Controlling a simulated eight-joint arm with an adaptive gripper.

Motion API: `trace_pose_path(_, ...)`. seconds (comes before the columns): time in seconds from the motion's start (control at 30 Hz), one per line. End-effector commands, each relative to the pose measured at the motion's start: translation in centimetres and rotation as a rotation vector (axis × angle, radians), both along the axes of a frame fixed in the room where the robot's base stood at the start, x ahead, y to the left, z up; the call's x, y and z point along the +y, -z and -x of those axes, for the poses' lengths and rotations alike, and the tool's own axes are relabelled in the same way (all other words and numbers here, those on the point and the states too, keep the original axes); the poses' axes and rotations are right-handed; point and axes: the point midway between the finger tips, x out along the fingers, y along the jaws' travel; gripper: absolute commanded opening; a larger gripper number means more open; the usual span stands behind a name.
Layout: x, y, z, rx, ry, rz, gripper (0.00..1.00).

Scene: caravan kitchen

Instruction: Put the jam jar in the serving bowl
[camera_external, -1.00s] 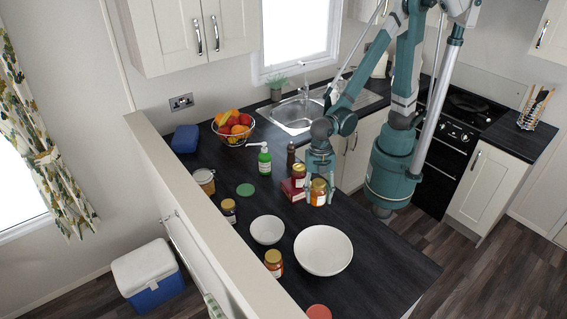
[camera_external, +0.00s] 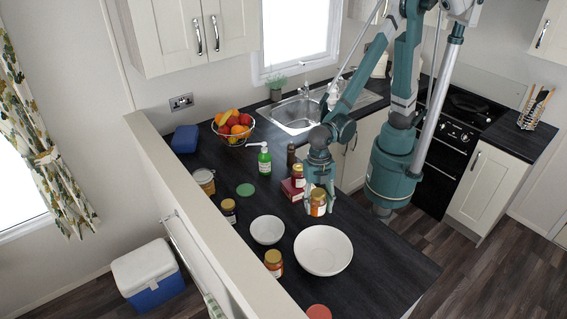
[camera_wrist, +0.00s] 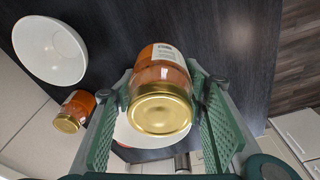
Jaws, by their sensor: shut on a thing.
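The jam jar (camera_external: 318,203), an orange jar with a gold lid, is between the fingers of my gripper (camera_external: 321,193). It fills the middle of the wrist view (camera_wrist: 161,95), lid toward the camera, with the green finger pads of my gripper (camera_wrist: 165,105) on both sides. My gripper is shut on it. The serving bowl, probably the larger white bowl (camera_external: 323,250), stands empty on the dark counter, nearer the camera than the jar. In the wrist view it is mostly hidden behind the jar; some of its white rim (camera_wrist: 122,132) shows.
A smaller white bowl (camera_external: 267,230) and another gold-lidded jar (camera_external: 273,262) stand left of the large bowl. A red box (camera_external: 291,190) with a jar (camera_external: 297,175) on it is close beside my gripper. Dark counter (camera_external: 375,265) is clear right of the large bowl.

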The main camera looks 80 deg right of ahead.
Motion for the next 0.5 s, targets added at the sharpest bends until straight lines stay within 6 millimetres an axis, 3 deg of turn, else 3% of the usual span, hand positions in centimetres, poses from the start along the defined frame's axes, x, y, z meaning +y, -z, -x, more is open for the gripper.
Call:
trace_pose_path(0.3, 8.8, -0.6, 1.4, 0.000, -0.207, 0.000, 0.24)
trace_pose_path(0.5, 13.4, -0.6, 2.6, 0.000, -0.317, -0.001, 0.24)
